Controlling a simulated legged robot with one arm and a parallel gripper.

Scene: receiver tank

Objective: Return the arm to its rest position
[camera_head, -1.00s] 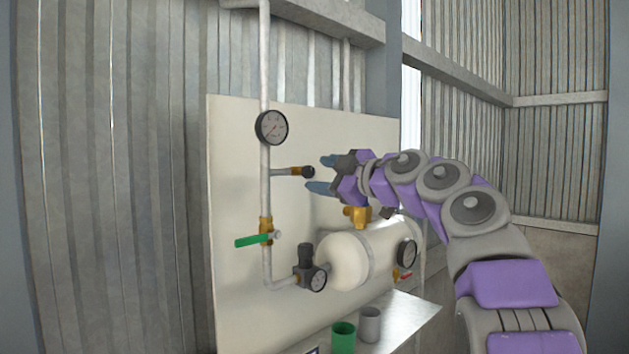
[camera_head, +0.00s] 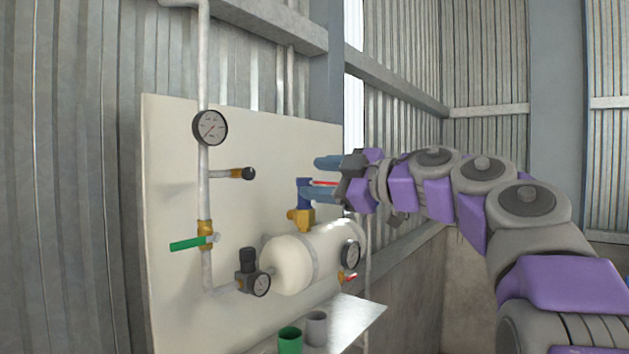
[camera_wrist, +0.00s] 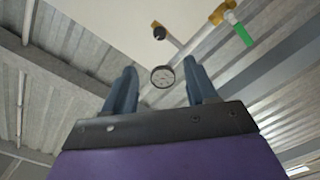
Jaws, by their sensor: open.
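My gripper (camera_head: 322,177) is at the end of my purple and grey arm, which reaches in from the right in the head view. Its two blue-grey fingers are apart, and they also show in the wrist view (camera_wrist: 162,95) with nothing held between them. In the head view the fingers appear in front of the white panel, near a blue part (camera_head: 304,192) and brass fitting (camera_head: 301,219) above the cream tank (camera_head: 290,264). I cannot tell how far the fingers are from the blue part. A thin red piece shows between the fingers in the head view.
The white panel (camera_head: 170,130) carries a pipe, a round gauge (camera_head: 210,128), a stub with a black end (camera_head: 248,173) and a green-handled valve (camera_head: 188,243). Below are a regulator (camera_head: 248,277) and a metal shelf (camera_head: 355,312) with a green cup (camera_head: 290,340) and a grey cup (camera_head: 316,328).

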